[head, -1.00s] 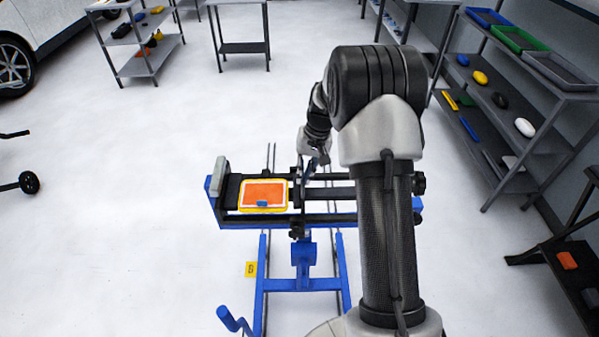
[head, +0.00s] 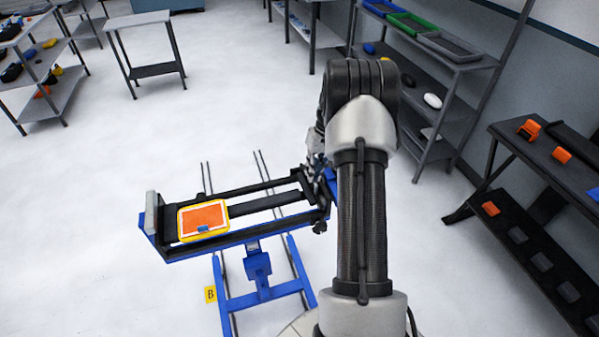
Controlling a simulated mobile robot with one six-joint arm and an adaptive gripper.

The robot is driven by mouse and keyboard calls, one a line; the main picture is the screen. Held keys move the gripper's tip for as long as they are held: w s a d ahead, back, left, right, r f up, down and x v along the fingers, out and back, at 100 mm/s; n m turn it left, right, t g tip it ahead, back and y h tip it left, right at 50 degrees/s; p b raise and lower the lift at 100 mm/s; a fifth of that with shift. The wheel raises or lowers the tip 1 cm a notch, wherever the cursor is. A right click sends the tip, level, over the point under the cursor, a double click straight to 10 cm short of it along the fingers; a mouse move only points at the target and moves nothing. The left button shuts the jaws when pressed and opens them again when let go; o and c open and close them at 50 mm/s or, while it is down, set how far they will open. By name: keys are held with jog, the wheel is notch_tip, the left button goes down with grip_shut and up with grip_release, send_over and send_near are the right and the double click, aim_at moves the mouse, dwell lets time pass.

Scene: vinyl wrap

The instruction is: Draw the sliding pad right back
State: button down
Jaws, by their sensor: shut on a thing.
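A blue-framed clamp stand (head: 258,265) carries two black rails (head: 265,203). A fixed grey end pad (head: 152,214) stands at the rails' left end. An orange panel with a white and yellow border (head: 203,220) lies on the bed beside that pad. My gripper (head: 318,172) is at the right end of the rails, shut on the sliding pad. The pad is mostly hidden behind my gripper and arm. A wide stretch of bare rail shows between the panel and my gripper.
A dark bench with orange items (head: 490,209) stands to the right. A shelf with coloured trays (head: 410,22) is behind my arm, and a small table (head: 150,45) is at the back left. The floor left of the stand is clear.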

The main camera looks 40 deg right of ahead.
jog(key=shift+s+d, duration=0.1)
jog(key=shift+d, duration=0.15)
jog(key=c, duration=1.7)
grip_release()
jog(key=shift+d, duration=0.15)
jog(key=r, duration=0.4)
jog(key=d+r, duration=0.1)
jog(key=r, duration=0.3)
jog(key=s+d+r, duration=0.1)
jog(key=r, duration=0.2)
jog(key=shift+r, duration=0.4)
